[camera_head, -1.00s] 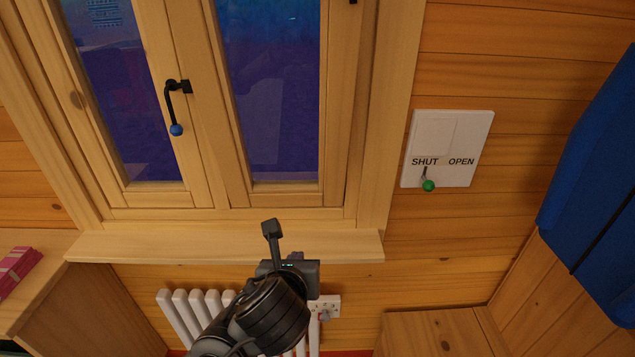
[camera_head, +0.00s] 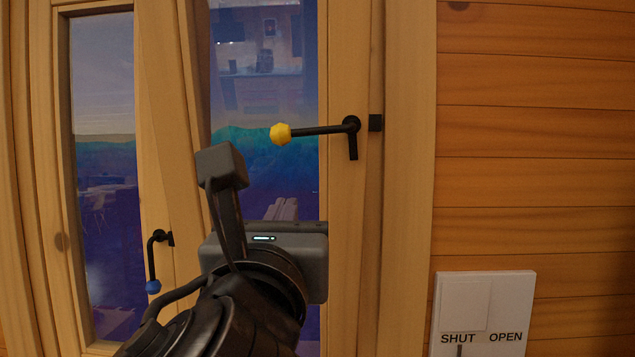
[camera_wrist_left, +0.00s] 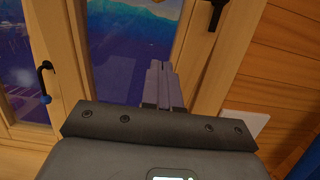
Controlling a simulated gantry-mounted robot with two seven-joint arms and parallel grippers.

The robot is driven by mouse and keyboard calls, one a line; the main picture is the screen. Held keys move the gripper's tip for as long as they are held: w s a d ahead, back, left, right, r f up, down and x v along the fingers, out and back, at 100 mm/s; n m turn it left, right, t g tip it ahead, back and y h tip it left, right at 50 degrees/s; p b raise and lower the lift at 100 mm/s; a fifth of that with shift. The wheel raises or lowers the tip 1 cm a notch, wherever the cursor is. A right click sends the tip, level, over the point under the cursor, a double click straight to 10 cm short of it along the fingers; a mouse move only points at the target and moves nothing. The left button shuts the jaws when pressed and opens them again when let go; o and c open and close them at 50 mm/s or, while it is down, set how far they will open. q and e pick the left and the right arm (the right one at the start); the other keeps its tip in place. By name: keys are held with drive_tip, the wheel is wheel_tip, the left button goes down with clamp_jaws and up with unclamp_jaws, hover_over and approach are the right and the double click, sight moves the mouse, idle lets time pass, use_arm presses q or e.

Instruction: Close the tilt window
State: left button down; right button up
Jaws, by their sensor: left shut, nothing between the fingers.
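The wooden window has two glazed sashes. The right sash (camera_head: 343,70) has a black handle (camera_head: 318,130) with a yellow knob, lying level and pointing left. This sash's left edge runs at a slant beside the left sash, as if its top leans inward. The left sash (camera_head: 98,60) has a black handle (camera_head: 151,262) with a blue knob, pointing down; it also shows in the wrist view (camera_wrist_left: 42,82). My right gripper is out of view.
A white wall panel (camera_head: 510,300) marked SHUT and OPEN is at the lower right; its lever is mostly cut off by the frame. The plank wall (camera_head: 530,150) right of the window is otherwise bare. Room scenery shows in the panes.

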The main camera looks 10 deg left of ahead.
sight(300, 176)
use_arm(q)
drive_tip(key=p+x, duration=0.5)
drive_tip(key=x, duration=0.7)
drive_tip(key=shift+w+r, duration=0.1)
drive_tip(key=shift+w, duration=0.05)
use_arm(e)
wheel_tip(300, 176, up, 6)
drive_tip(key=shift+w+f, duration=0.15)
